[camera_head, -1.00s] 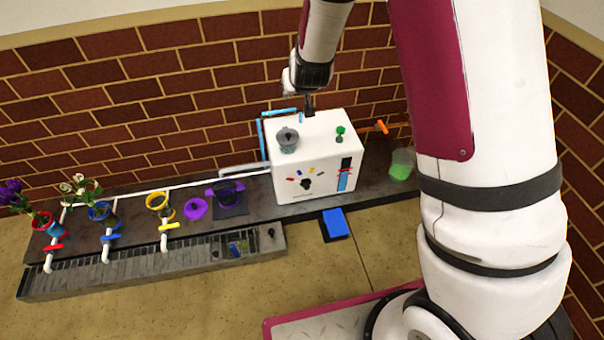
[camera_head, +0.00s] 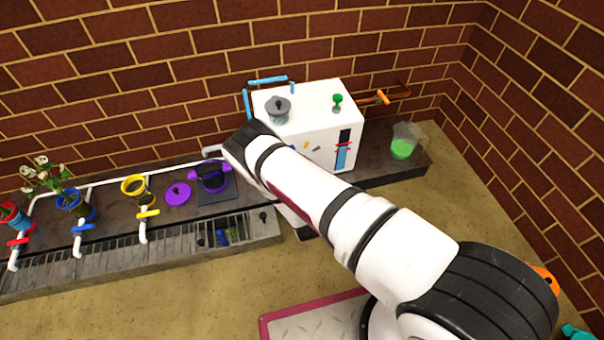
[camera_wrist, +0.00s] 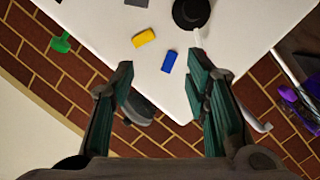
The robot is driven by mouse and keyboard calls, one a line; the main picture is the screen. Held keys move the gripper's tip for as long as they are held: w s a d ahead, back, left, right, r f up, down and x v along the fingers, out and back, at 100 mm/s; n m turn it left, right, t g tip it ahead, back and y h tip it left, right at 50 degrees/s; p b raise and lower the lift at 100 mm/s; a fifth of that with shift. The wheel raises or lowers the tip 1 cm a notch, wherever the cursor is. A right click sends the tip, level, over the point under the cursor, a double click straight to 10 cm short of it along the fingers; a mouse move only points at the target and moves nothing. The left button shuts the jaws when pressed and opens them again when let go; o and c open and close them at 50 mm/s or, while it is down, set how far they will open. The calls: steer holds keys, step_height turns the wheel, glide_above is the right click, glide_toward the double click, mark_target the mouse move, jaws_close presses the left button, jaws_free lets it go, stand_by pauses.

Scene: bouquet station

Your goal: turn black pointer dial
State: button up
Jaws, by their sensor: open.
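The black pointer dial (camera_wrist: 193,12) is on the front of the white box (camera_wrist: 110,22), at the top edge of the wrist view. A yellow mark (camera_wrist: 143,39) and a blue mark (camera_wrist: 169,61) are on the box face beside it. My gripper (camera_wrist: 160,76) is open and empty, with its two dark green fingers apart. In the picture the dial lies above the fingertips, nearer the right finger, and apart from them. In the head view the white box (camera_head: 315,138) shows, but my arm hides the dial and my gripper.
A grey lidded pot (camera_head: 278,110) and a green knob (camera_head: 337,102) are on top of the box. A beaker with green liquid (camera_head: 403,148) stands to its right. A purple pot (camera_head: 210,176) and a yellow ring holder (camera_head: 136,188) are to its left.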

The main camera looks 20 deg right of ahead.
steer(key=s+f+n+t+y+b, duration=0.2)
steer(key=s+f+n+b, duration=0.1)
steer(key=s+f, duration=0.45)
steer(key=w+d+b, duration=0.2)
steer(key=w+b, duration=0.2)
steer(key=w, duration=1)
steer(key=shift+w, duration=0.2)
steer(key=shift+f, duration=0.1)
jaws_close()
